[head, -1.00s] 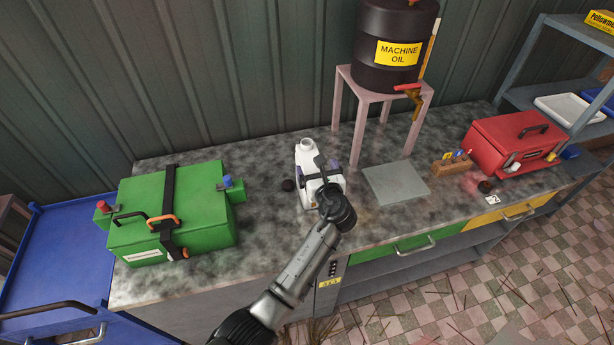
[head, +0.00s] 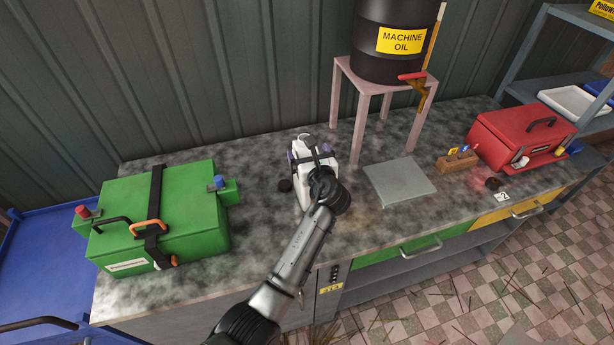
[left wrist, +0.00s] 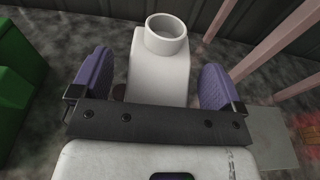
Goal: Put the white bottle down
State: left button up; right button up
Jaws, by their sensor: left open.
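The white bottle (head: 302,183) stands upright on the mottled grey worktop (head: 262,232), between the green machine and the metal plate. In the left wrist view the white bottle (left wrist: 160,66) shows its open round neck at the top. My left gripper (head: 314,158) is at the bottle, with one purple finger pad on each side of it. In the left wrist view the left gripper (left wrist: 160,85) is open, with a gap between each pad and the bottle. The arm hides part of the bottle in the head view. My right gripper is not in view.
A green machine (head: 185,200) stands on the left of the worktop. A flat metal plate (head: 399,182) lies right of the bottle, below a black oil drum (head: 395,60) on a pink stand (head: 341,100). A red machine (head: 510,135) stands farther right. A small dark round object (head: 285,185) lies left of the bottle.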

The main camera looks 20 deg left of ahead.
pick_arm(q)
jog(key=c, duration=1.6)
grip_shut()
jog(key=shift+r, duration=0.2)
